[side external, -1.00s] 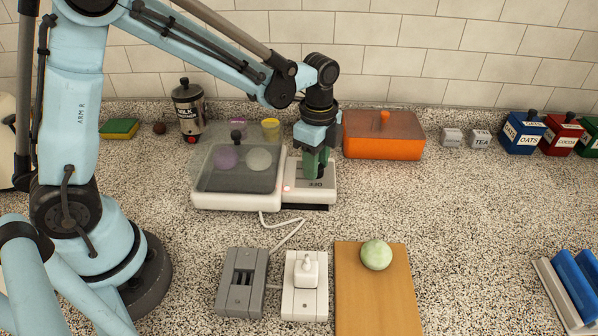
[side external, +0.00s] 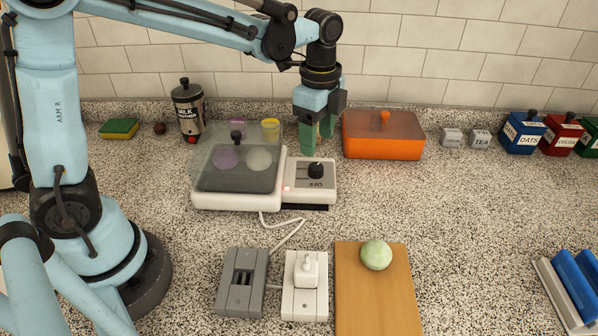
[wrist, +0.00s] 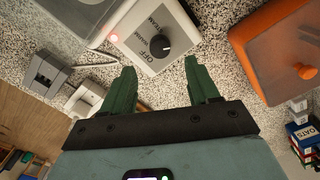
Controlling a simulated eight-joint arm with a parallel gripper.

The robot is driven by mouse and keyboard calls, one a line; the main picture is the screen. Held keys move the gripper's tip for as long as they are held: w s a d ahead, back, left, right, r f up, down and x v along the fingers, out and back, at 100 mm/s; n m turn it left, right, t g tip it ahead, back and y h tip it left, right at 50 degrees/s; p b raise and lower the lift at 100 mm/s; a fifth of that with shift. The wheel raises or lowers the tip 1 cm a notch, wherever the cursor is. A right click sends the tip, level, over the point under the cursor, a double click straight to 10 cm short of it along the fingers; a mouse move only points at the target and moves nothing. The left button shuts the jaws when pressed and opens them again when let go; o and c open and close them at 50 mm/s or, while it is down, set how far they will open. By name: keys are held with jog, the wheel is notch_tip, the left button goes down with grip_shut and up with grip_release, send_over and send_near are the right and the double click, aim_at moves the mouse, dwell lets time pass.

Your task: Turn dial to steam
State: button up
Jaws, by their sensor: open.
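The dial (side external: 316,170) is a black round knob on the white control panel (side external: 327,190) of the steamer, and it also shows in the wrist view (wrist: 159,47). A white pointer mark shows on it, but I cannot read its setting surely. OFF is printed at the panel's front in the side view; STEAM lettering shows beside the dial in the wrist view. A red light (side external: 286,188) glows on the panel. My gripper (side external: 317,143), with green fingers, is open and empty, above and behind the dial, not touching it. The fingers also show in the wrist view (wrist: 160,72).
The steamer's lidded glass pan (side external: 240,181) holds round items left of the panel. An orange lidded box (side external: 384,140) stands close on the right. A milk canister (side external: 188,112) stands at back left. A plug outlet (side external: 304,290) and a board (side external: 375,300) lie in front.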

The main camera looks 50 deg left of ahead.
aim_at(316, 166)
jog(key=shift+r, duration=2.55)
jog(key=shift+f, duration=0.15)
notch_tip(316, 166, down, 12)
jog(key=shift+r, duration=0.1)
jog(key=shift+r, duration=0.1)
jog(key=shift+f, duration=0.2)
jog(key=n, duration=0.4)
jog(key=shift+n, duration=0.3)
jog(key=n, duration=1.4)
jog(key=shift+r, duration=0.1)
dwell(0.4)
